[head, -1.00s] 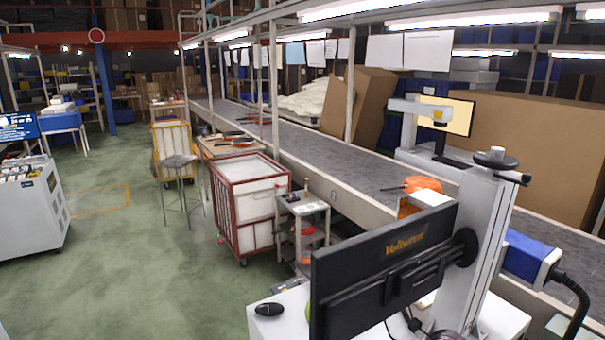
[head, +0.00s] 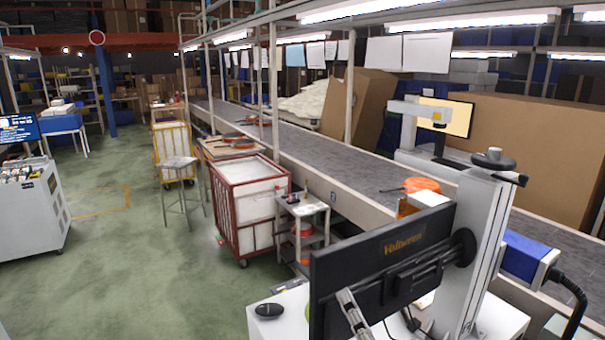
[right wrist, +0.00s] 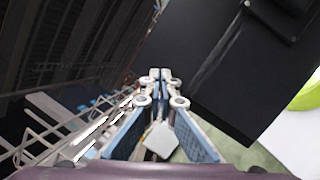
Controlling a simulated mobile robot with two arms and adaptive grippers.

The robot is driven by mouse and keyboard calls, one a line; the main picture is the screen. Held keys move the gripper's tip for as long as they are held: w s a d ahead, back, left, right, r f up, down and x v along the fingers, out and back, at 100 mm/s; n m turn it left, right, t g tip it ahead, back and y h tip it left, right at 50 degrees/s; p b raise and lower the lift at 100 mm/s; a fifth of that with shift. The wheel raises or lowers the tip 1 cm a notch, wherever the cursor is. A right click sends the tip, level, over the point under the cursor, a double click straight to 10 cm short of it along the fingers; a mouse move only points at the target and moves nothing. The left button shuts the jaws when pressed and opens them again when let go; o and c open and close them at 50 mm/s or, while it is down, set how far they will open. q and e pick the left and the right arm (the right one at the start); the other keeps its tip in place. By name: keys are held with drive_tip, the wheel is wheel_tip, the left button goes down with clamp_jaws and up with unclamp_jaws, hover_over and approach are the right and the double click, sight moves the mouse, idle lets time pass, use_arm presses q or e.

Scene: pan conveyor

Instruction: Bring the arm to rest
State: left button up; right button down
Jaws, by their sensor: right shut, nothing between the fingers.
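My right gripper (head: 345,298) shows at the bottom of the head view, in front of the black back of a monitor. In the right wrist view its fingers (right wrist: 161,76) run forward and meet at the tips; they are shut with nothing between them. The monitor (head: 385,252) also shows in the right wrist view as a large dark panel (right wrist: 200,60), close beside the fingers on the right. I cannot tell whether they touch. The rest of the right arm is out of the head view. My left gripper is in neither view.
A white workstation with a column (head: 482,245) and a dark mouse (head: 269,310) stands close in front. Behind it runs the long grey conveyor (head: 350,165). A red-framed cart (head: 250,205) and a small trolley (head: 303,210) stand beside it. The green floor (head: 130,265) at left is open.

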drive_tip(key=s+d+f+m+g+h, duration=0.4)
drive_tip(key=d+f+m+g+h, duration=0.3)
drive_tip(key=d+f+m, duration=0.65)
drive_tip(key=s+a+f+m+g, duration=0.1)
drive_tip(key=s+f+m+g, duration=0.3)
drive_tip(key=s+f+m, duration=0.5)
drive_tip(key=s+f+m+g, duration=0.3)
drive_tip(key=s+f+g, duration=0.35)
drive_tip(key=s, duration=0.65)
wheel_tip(320, 180, down, 31)
drive_tip(key=s+b, duration=0.2)
drive_tip(key=b, duration=0.2)
drive_tip(key=s+d+f+g+b, duration=0.1)
drive_tip(key=s+d+f+b, duration=0.1)
drive_tip(key=s+f, duration=1.5)
wheel_tip(320, 180, down, 3)
drive_tip(key=shift+s+d+r+b, duration=0.15)
drive_tip(key=shift+s+d+b, duration=0.15)
drive_tip(key=shift+d+b, duration=0.1)
